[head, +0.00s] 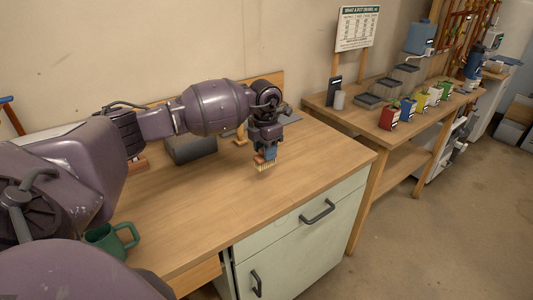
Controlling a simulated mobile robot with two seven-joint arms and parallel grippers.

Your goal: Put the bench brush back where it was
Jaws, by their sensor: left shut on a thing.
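The bench brush (264,166) is held in my left gripper (268,150) over the wooden counter (200,215). Its pale bristles point down, and a reddish-brown part shows above them. I cannot tell whether the bristles touch the counter. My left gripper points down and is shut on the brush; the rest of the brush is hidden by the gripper. My right gripper is not in view.
A green mug (110,241) stands at the counter's near left. The counter's front middle is clear. A second table (440,110) at the right holds several trays and coloured pots.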

